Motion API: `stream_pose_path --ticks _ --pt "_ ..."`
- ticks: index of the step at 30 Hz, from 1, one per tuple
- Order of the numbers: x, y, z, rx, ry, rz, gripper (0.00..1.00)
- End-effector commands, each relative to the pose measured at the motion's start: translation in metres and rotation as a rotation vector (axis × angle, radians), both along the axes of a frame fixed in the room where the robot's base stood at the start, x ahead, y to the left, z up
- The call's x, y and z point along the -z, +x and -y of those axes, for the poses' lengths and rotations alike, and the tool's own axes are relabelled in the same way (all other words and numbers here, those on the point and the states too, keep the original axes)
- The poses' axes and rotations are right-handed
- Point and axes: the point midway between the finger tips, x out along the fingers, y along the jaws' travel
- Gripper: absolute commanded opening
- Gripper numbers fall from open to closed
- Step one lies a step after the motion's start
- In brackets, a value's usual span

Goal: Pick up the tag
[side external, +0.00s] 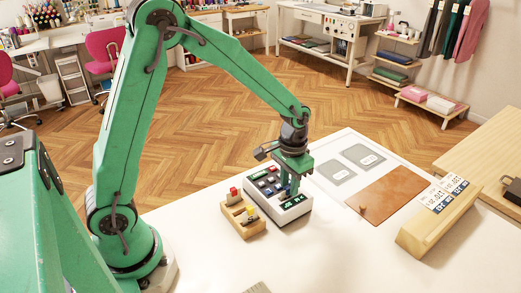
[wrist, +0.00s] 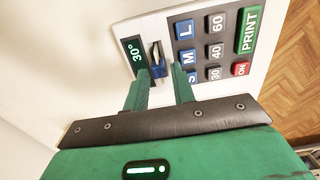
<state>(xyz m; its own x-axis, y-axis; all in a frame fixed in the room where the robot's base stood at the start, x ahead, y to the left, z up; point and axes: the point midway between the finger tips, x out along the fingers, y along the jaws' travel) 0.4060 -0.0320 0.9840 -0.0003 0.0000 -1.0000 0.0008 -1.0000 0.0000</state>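My gripper (side external: 290,180) points down over a white label machine (side external: 292,213). In the wrist view its fingers (wrist: 161,80) are apart, with a small blue piece (wrist: 158,70) on the machine's slot between their tips. I cannot tell whether the tips touch it. The machine has a green display (wrist: 138,54) reading 30°, keys L, M, S, 60, 40, 30, a green PRINT key (wrist: 249,30) and a red ON key (wrist: 241,69). I see no loose tag for certain; printed cards (side external: 445,193) stand on a wooden holder (side external: 437,222).
A brown board (side external: 386,198) with a small peg lies to the right. The front of the white table (side external: 330,262) is mostly clear.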

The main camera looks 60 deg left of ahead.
Motion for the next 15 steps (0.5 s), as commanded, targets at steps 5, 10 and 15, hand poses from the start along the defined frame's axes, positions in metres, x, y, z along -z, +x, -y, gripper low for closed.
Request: stream_pose_path --ticks 5,10,15 --pt "0.0099 -0.0001 -0.0001 0.0 0.0 0.0 0.25" --pt "0.01 0.0 -0.0001 0.0 0.0 0.001 0.25" --pt "0.0099 0.0 -0.0001 0.0 0.0 0.001 0.25"
